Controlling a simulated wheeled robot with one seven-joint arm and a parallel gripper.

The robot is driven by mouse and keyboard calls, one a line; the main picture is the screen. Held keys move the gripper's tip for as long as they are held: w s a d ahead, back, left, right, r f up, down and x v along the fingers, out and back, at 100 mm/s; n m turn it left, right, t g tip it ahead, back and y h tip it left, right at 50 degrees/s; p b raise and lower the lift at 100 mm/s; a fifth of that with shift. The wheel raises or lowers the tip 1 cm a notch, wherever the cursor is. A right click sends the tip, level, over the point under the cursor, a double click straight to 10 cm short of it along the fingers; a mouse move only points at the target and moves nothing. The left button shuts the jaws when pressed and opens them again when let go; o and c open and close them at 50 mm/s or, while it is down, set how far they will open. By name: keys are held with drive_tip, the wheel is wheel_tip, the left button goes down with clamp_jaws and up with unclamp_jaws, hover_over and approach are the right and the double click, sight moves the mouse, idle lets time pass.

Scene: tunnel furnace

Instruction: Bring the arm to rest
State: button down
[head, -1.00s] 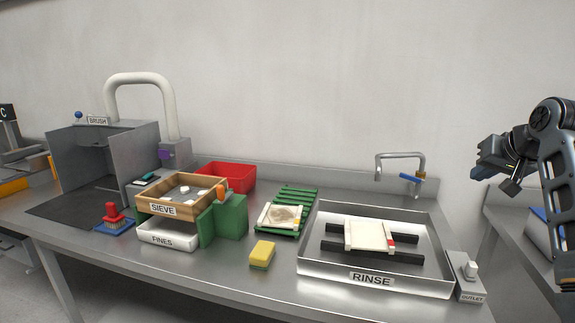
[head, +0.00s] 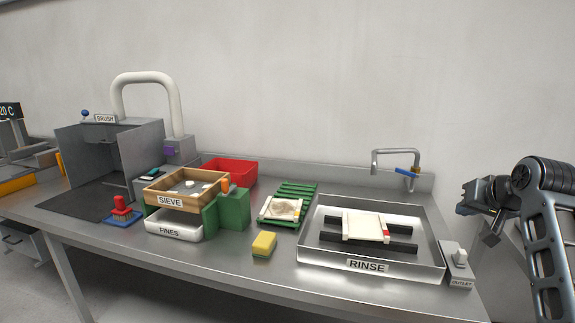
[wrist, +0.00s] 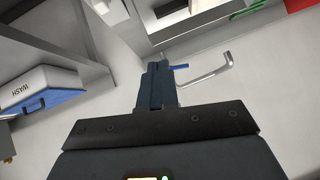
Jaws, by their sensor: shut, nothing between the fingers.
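My gripper (head: 466,209) is at the right of the head view, raised near the right end of the bench (head: 130,262), beside the rinse tray (head: 300,268) and apart from it. My arm comes in from the right edge, bent at the elbow. In the wrist view the gripper's fingers (wrist: 155,85) are closed together with nothing between them. Past them the bent faucet (wrist: 208,72) with its blue lever shows, not touched.
The rinse tray holds a pale framed plate (head: 365,228) on black bars. Left of it are a green rack (head: 297,189), a yellow sponge (head: 263,244), a wooden sieve (head: 158,186), a red bin (head: 232,170) and a grey brush booth (head: 85,155). A blue-and-white WASH item (wrist: 42,90) shows in the wrist view.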

drive_tip(key=s+a+f+t, duration=0.1)
drive_tip(key=s+a+f, duration=0.35)
drive_tip(key=f, duration=0.35)
drive_tip(key=s+a+f, duration=0.3)
drive_tip(key=s+f, duration=0.3)
drive_tip(key=f, duration=0.3)
drive_tip(key=s+a+f+n+t, duration=0.1)
drive_tip(key=s+a+f, duration=0.2)
drive_tip(key=s, duration=0.5)
drive_tip(key=s+a+f, duration=0.3)
drive_tip(key=s, duration=0.4)
drive_tip(key=s+a+r+n+t, duration=0.1)
drive_tip(key=s+a, duration=0.1)
drive_tip(key=s, duration=0.8)
drive_tip(key=s+a+r+t, duration=0.1)
drive_tip(key=s+a, duration=0.1)
drive_tip(key=s, duration=0.8)
drive_tip(key=s+a+r+n+t, duration=0.1)
drive_tip(key=s+r+n, duration=0.1)
drive_tip(key=s+r, duration=0.9)
drive_tip(key=shift+s+a+r+y, duration=0.2)
drive_tip(key=shift+s+y, duration=0.1)
drive_tip(key=shift+s, duration=0.55)
